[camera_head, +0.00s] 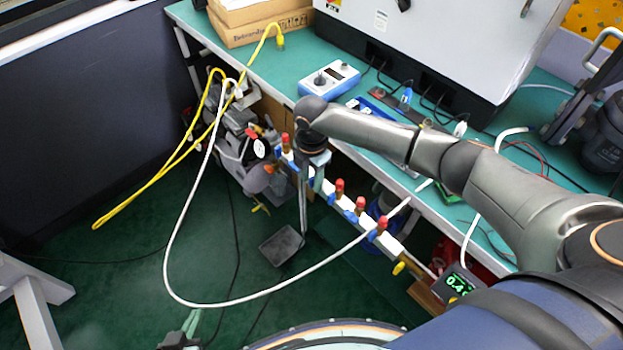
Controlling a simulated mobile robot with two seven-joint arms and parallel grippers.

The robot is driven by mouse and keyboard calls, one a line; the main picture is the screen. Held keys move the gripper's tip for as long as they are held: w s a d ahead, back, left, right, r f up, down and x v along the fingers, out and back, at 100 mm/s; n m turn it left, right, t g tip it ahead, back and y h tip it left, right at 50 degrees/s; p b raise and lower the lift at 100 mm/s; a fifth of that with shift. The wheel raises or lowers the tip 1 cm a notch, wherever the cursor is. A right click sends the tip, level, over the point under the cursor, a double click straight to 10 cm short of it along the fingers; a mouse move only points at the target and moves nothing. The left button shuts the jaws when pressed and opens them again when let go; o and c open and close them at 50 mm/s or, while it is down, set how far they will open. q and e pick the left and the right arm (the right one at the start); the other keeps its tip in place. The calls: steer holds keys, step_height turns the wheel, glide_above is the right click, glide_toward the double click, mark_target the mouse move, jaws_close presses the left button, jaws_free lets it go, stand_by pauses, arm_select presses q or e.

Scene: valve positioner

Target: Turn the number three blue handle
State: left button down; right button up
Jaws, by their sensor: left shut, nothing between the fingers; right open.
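A white manifold bar (391,243) runs along the bench's front edge, carrying several red-capped brass valves. Blue handles show on it: one (278,153) at the far left end, one (332,199) in the middle, one (350,216) right of that, and one (372,236) further right. No numbers are readable, so I cannot tell which is number three. My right gripper (311,180) points down at the bar, between the far-left handle and the middle one; it is open and hides part of the bar. My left gripper (192,325) is shut and empty at the bottom edge, low over the floor, away from the bar.
A white hose (168,245) loops in front of the bar, and a yellow cable (150,182) hangs at the left. The green bench (240,65) holds a blue-white meter (328,78) and a large grey cabinet (440,40). A small display (459,284) sits at the bar's right end.

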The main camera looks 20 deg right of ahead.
steer(key=shift+f, duration=0.2)
jaws_close()
stand_by(0.6)
